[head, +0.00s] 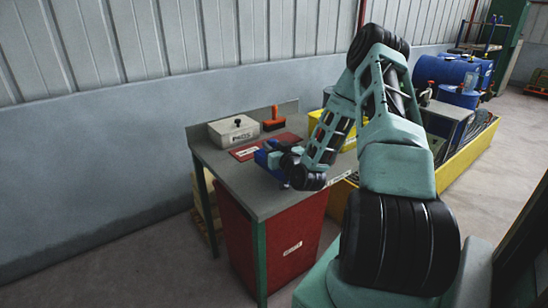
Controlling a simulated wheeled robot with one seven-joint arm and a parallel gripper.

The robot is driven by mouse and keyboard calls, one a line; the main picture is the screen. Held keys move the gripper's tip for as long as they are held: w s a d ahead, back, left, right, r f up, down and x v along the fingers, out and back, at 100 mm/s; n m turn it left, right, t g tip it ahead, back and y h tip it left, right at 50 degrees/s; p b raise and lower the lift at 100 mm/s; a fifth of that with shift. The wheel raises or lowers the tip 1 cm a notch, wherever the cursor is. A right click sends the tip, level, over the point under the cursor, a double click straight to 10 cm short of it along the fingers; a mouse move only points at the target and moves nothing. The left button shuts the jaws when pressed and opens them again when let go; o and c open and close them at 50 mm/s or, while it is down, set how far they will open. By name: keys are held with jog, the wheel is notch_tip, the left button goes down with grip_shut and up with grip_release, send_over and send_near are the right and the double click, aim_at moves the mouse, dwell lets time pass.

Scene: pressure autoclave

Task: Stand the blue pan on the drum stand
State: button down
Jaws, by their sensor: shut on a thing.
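A blue thing (262,157), which looks like the blue pan, is at the end of my arm over the grey workbench. My gripper (277,160) is shut on it. My wrist hides part of it, and I cannot tell whether it touches the bench top. A large blue drum (445,72) lies on its side at the back right, on what appears to be the drum stand. The stand itself is mostly hidden behind other things.
The grey workbench (262,203) carries a box marked PROS (233,131), an orange-handled tool (274,120) and a red mat (283,139). A red cabinet (290,250) is under it. A yellow-edged bin (468,152) and a blue container (458,97) stand right. Floor at far right is clear.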

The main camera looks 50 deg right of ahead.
jog(key=shift+f, duration=2.05)
jog(key=shift+f, duration=0.1)
jog(key=c, duration=1.1)
grip_release()
jog(key=shift+c, duration=0.2)
